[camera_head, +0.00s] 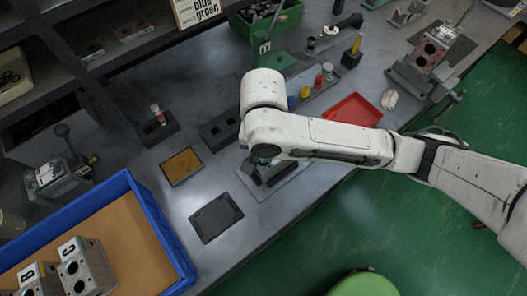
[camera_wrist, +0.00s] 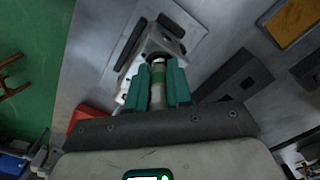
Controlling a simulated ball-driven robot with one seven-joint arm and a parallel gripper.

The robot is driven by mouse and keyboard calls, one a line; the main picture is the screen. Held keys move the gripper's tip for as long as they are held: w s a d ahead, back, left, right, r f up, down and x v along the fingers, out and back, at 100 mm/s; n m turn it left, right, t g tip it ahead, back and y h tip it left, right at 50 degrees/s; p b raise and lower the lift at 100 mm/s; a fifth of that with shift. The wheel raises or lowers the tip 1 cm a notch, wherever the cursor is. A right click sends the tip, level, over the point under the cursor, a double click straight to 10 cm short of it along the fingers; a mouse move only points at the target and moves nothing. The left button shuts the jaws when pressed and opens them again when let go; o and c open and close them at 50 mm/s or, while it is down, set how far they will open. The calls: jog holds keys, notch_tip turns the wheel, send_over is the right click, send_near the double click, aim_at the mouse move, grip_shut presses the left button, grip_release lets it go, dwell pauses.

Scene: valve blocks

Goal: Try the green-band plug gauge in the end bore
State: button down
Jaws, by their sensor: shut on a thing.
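My gripper (camera_wrist: 159,68) is shut on the green-band plug gauge (camera_wrist: 158,78), a grey cylinder with a green band, held between two teal fingers. In the wrist view the gauge's far end points at a grey valve block (camera_wrist: 134,60) in a dark fixture. A dark round part shows at the gauge's far end; I cannot tell whether the gauge is in the bore or just short of it. In the head view my arm covers the gripper, the gauge and most of the block; the dark fixture (camera_head: 268,176) shows below it on a pale plate (camera_head: 290,188).
A dark two-hole holder (camera_head: 218,130) and a brown-topped tray (camera_head: 181,166) lie to the left. A dark flat plate (camera_head: 216,217) is in front. A red tray (camera_head: 352,111) lies to the right. A blue bin (camera_head: 165,232) holds blocks at lower left.

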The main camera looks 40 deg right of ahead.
jog(key=shift+r, duration=0.1)
notch_tip(320, 180, up, 6)
jog(key=p, duration=0.5)
jog(key=shift+p, duration=0.4)
jog(key=shift+r, duration=0.5)
